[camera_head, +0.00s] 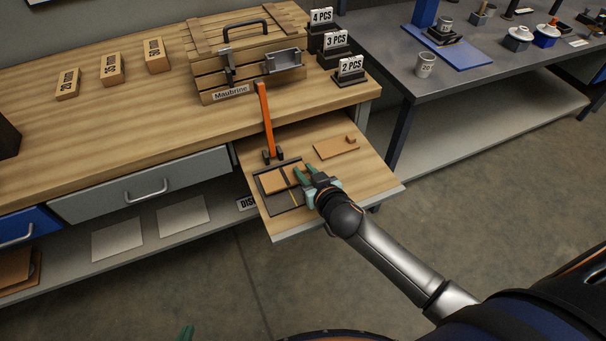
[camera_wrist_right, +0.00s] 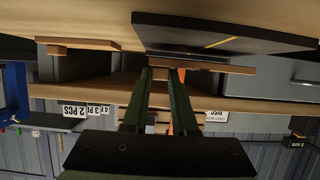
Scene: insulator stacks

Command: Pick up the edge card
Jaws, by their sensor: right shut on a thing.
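A tan card, which I take for the edge card (camera_head: 275,183), is at the dark-framed plate (camera_head: 286,207) on the pull-out board. My right gripper (camera_head: 304,174) is at the card's right side and shut on it. In the right wrist view the fingertips (camera_wrist_right: 165,72) meet the tan card (camera_wrist_right: 225,66) close to the dark plate (camera_wrist_right: 200,30). Whether the card touches the plate is unclear. Of my left gripper only a green tip (camera_head: 185,333) shows at the bottom edge, so its opening is hidden.
Another tan card with a small block (camera_head: 336,148) lies to the right on the board (camera_head: 375,170). An orange-handled upright (camera_head: 265,115) stands behind the plate. A wooden crate (camera_head: 245,55) and number signs (camera_head: 350,66) stand on the bench. Floor in front is clear.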

